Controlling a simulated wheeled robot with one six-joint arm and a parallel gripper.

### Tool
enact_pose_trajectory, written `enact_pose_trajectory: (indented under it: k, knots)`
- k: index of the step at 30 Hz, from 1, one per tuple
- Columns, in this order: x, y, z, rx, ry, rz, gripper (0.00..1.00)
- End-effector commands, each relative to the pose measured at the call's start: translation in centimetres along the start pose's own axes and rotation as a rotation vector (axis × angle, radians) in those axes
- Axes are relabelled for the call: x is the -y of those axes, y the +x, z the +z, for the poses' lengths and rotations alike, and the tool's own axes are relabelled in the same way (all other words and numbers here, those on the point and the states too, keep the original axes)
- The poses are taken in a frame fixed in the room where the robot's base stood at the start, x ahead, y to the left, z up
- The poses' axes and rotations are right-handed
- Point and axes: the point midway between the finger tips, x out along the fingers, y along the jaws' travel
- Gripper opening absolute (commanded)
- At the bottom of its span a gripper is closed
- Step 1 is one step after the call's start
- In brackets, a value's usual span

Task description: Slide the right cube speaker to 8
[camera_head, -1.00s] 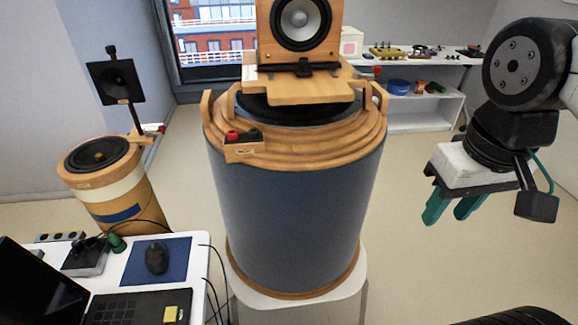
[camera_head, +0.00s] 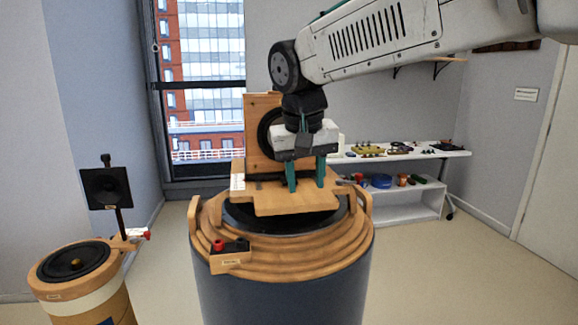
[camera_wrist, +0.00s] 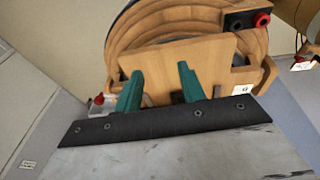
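The right cube speaker (camera_head: 258,135) is a wooden box with a round black driver. It stands upright on a wooden board (camera_head: 290,203) on top of a large drum (camera_head: 290,290). My gripper (camera_head: 306,182) is in front of it, pointing down, its two green fingers apart just above or at the board. I cannot tell if they touch it. My arm hides the speaker's right part. In the wrist view the fingers (camera_wrist: 160,75) lie over the board (camera_wrist: 175,58), with dark pieces near their bases. A small white label (camera_wrist: 243,89) shows there, its mark unclear.
A red and black terminal block (camera_head: 230,247) sits on the drum's front rim, and wooden arms rise at its sides. A smaller drum (camera_head: 85,285) with a black square speaker (camera_head: 106,188) stands left. A white shelf (camera_head: 400,205) with small items stands behind right.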

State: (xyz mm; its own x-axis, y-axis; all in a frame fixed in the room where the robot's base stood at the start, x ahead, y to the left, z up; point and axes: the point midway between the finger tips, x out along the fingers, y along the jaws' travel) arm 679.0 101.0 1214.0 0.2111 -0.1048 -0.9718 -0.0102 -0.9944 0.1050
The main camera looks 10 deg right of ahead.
Motion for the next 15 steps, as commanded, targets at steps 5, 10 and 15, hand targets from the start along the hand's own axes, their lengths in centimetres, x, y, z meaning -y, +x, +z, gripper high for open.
enact_pose_trajectory:
  k: [5,10,15]
  knots:
    - [2.3,-4.0,-7.1,-0.128,0.189,0.000,0.40]
    - [1.8,-5.2,-7.8,-0.162,0.310,-0.007,0.40]
    - [1.8,-3.5,-8.0,-0.159,0.324,-0.007,0.40]
